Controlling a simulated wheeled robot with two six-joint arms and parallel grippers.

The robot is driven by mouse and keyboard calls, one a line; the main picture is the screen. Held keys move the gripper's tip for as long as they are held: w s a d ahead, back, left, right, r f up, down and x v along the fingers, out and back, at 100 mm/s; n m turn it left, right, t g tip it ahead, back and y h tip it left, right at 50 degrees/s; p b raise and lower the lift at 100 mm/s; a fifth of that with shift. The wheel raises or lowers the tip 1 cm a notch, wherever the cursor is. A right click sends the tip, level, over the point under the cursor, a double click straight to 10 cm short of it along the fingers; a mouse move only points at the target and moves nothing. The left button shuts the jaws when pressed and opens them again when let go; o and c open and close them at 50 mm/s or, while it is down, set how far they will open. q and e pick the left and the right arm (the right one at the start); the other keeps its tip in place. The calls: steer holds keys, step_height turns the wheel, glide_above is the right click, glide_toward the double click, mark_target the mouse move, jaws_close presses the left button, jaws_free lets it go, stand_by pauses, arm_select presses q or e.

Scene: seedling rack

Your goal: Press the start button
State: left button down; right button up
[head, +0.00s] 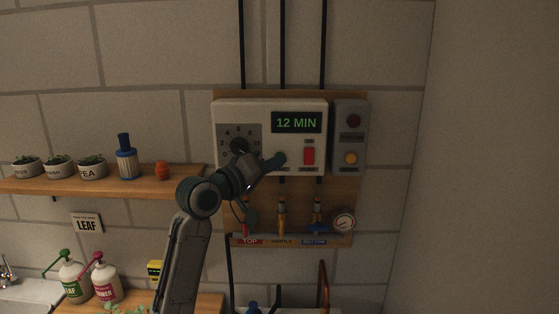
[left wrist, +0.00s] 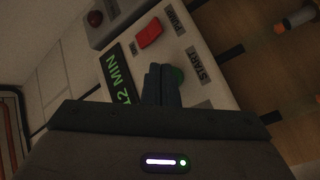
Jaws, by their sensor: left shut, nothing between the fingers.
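The white control box (head: 222,110) is fixed to a wooden board on the wall. Its display (head: 297,122) reads 12 MIN in green. A dial (head: 238,146) is on its left and a red switch (head: 308,156) on its right. My left gripper (head: 279,159) is shut and empty, with its fingertips at the lower middle of the box. In the left wrist view the fingertips (left wrist: 162,72) are at the green start button (left wrist: 178,76), beside the START label (left wrist: 197,66), and partly cover it. I cannot tell whether they touch it. My right gripper is in neither view.
A grey box (head: 349,120) with a dark red lamp and a lit amber lamp is right of the control box. Below are valves and a gauge (head: 343,220). A shelf (head: 130,182) with pots is at left.

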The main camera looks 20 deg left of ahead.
arm_select(q)
steer(key=shift+w, duration=0.15)
steer(key=shift+w+a, duration=0.15)
steer(key=shift+w, duration=0.2)
stand_by(0.4)
steer(key=shift+s+p, duration=0.4)
